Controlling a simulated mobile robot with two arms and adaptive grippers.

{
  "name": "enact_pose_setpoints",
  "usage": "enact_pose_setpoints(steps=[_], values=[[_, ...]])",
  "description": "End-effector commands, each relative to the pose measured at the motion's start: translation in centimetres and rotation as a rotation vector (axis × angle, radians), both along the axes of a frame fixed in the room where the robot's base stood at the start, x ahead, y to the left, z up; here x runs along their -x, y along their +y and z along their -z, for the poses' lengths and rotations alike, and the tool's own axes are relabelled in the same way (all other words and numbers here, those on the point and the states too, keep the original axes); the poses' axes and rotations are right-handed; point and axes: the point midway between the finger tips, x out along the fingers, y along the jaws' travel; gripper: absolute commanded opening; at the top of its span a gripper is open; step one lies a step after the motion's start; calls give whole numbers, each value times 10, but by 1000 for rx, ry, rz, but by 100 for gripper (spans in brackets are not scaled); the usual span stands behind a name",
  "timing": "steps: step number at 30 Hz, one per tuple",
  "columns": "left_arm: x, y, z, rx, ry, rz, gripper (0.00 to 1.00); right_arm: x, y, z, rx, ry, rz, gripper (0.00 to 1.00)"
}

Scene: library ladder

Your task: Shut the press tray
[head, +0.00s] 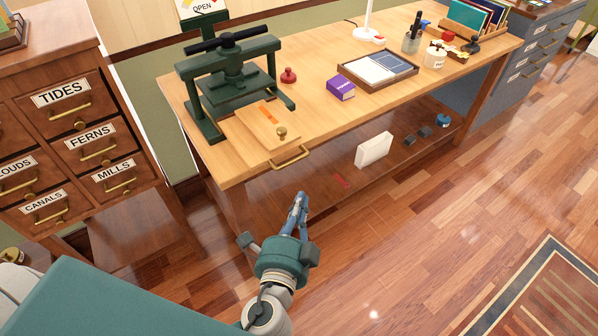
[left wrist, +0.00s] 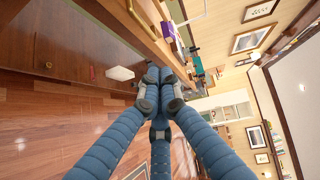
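The dark green press (head: 232,75) stands at the left end of the wooden table. Its pale wooden tray (head: 255,133) sticks out from under it towards the table's front edge. The tray carries an orange strip (head: 267,112) and a brass knob (head: 281,132). My right gripper is not in view.
On the table (head: 330,125), a red stamp (head: 288,76) and a purple box (head: 341,88) stand right of the press. A white box (head: 373,149) is on the lower shelf. Labelled drawers (head: 80,145) stand at left. The floor in front is clear.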

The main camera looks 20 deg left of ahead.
Motion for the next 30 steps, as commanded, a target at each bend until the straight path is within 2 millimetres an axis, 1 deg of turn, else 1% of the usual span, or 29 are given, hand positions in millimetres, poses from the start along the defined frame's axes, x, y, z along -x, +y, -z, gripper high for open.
enact_pose_setpoints(steps=[1,2,12,15,21,30], values=[[-10,1,-3,-1,-3,-1,0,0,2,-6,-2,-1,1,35],[-16,2,-3,-1,-3,-1,0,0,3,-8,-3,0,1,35],[-87,11,8,0,-2,-2,0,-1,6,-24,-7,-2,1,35],[-95,25,13,-3,1,-3,0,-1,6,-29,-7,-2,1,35],[-106,39,18,1,1,-1,0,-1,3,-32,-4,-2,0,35],[-108,41,19,3,1,-2,0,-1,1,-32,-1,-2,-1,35]])
